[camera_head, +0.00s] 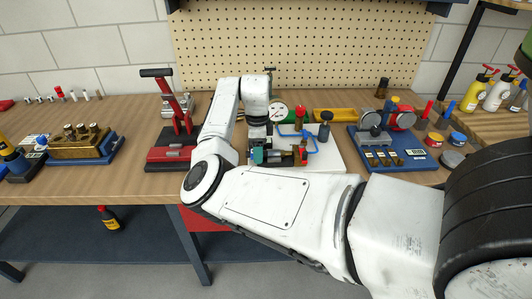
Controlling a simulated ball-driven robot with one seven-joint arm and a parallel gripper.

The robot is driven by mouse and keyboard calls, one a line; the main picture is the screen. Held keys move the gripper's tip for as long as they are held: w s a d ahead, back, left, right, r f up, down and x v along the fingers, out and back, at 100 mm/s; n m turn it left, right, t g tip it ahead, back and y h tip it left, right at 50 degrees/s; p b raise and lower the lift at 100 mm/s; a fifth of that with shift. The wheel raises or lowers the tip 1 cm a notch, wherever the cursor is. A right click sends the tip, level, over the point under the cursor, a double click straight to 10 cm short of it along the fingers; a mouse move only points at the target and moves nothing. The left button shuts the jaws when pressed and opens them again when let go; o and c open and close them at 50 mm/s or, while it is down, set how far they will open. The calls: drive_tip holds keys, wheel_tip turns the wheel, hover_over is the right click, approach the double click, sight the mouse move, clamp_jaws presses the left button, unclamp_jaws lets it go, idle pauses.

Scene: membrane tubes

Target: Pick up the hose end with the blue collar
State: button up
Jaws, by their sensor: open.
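A blue hose (312,140) bends across a white board (330,158) in the middle of the bench. A blue collar on a hose end is too small to make out for sure. My gripper (258,131) points down over the left part of the board, left of the blue hose. It is open; its fingertips are small and hard to see. A teal block (258,156) and a dark cylinder with red parts (285,156) lie just below it in the picture.
A red lever press (170,155) stands left of the board. A blue tray (395,155) with gauges and brass blocks stands right. A round dial (278,112) and a yellow bin (334,115) are behind. A brass manifold (80,143) is far left. Bare bench lies between manifold and press.

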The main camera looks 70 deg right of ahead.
drive_tip(key=shift+f, duration=0.2)
clamp_jaws()
idle(0.4)
